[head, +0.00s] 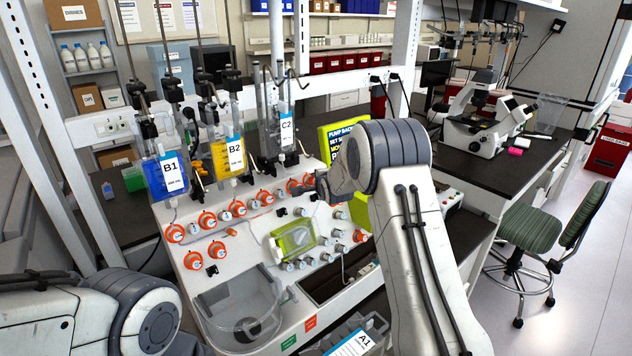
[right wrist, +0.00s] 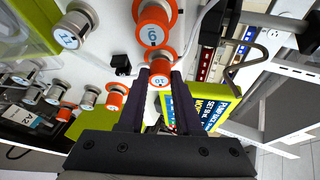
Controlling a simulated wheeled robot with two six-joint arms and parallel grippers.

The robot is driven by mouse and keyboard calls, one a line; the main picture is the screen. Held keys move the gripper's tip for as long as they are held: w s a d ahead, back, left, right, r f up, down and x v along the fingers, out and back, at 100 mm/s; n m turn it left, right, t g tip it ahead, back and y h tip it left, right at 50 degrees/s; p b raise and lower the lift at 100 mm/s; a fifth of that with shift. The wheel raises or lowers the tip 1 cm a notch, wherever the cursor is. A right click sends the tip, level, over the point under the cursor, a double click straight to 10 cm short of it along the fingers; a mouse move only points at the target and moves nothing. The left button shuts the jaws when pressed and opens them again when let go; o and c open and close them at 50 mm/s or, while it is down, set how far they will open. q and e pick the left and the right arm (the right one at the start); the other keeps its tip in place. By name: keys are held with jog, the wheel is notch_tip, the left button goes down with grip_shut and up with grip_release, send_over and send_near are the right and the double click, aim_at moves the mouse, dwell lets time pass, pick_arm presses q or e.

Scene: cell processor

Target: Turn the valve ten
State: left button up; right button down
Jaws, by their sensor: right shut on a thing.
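Valve ten (right wrist: 159,80) is an orange round knob with a white-and-blue label, seen in the right wrist view. My right gripper (right wrist: 160,84) has its two dark fingers on either side of this knob and is shut on it. In the head view my right gripper (head: 316,190) is at the right end of the row of orange valves on the white panel. In that view I cannot clearly make out valve ten near the gripper. Part of my left arm shows at the lower left, but its gripper is out of view.
Orange valve 9 (right wrist: 153,28) sits beside valve ten in the right wrist view. Blue bag B1 (head: 166,178) and yellow bag B2 (head: 228,156) hang above the panel. A yellow-green pump sign (right wrist: 212,108) stands close by the right finger. A clear basin (head: 238,305) is at the panel's front.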

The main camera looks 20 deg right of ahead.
jog(key=shift+d, duration=0.1)
jog(key=c, duration=0.6)
grip_release()
jog(key=d+b+v, duration=0.1)
jog(key=b+v, duration=0.3)
jog(key=v, duration=0.6)
jog(key=shift+s+a, duration=0.25)
jog(key=shift+a, duration=0.2)
jog(key=shift+r, duration=0.1)
